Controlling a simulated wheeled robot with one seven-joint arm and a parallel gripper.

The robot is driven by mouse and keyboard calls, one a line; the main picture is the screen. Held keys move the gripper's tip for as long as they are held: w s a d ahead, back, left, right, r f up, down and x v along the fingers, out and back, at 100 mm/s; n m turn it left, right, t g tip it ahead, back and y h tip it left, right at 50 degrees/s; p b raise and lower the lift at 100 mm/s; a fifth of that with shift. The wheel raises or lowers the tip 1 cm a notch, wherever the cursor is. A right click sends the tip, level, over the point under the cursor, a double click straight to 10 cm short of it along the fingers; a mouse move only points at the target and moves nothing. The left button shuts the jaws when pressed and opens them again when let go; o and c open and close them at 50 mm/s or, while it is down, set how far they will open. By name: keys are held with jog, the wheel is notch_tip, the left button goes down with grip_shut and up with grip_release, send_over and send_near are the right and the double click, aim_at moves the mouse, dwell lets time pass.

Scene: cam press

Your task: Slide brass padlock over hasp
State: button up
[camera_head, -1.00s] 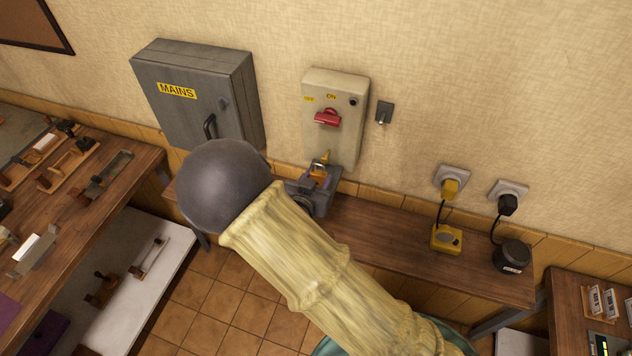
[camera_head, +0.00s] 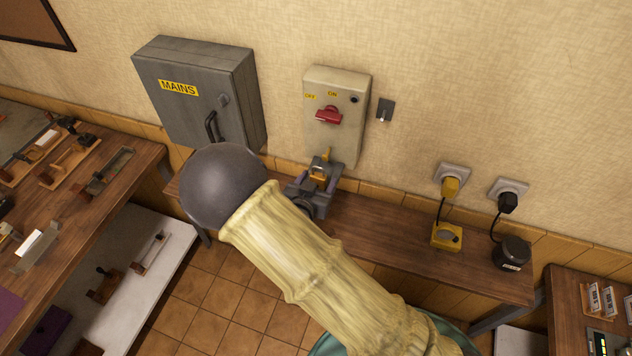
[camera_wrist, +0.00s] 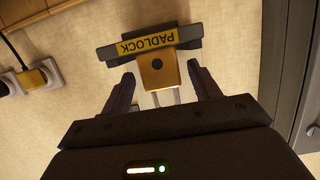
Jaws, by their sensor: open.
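The brass padlock (camera_wrist: 157,72) is between my two fingers in the wrist view, its silver shackle pointing toward the palm. My gripper (camera_wrist: 160,82) is open, with a visible gap on both sides of the lock. A dark holder (camera_wrist: 190,33) with a yellow PADLOCK label, upside down in this view, is just beyond the lock. In the head view my gripper (camera_head: 318,178) is low in front of the switch box, with the padlock (camera_head: 318,172) small between the fingers. I cannot make out the hasp for certain.
The grey switch box (camera_head: 337,90) with a red handle (camera_head: 329,115) is on the wall above my gripper. The MAINS cabinet (camera_head: 190,95) is to its left. The bench (camera_head: 390,235) has free room before a yellow device (camera_head: 446,237) and a black one (camera_head: 512,253).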

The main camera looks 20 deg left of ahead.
jog(key=shift+s+a, duration=0.1)
jog(key=shift+s, duration=0.25)
jog(key=r+b+v, duration=0.1)
jog(key=b+v, duration=0.5)
jog(key=v, duration=1)
jog(key=shift+r, duration=0.45)
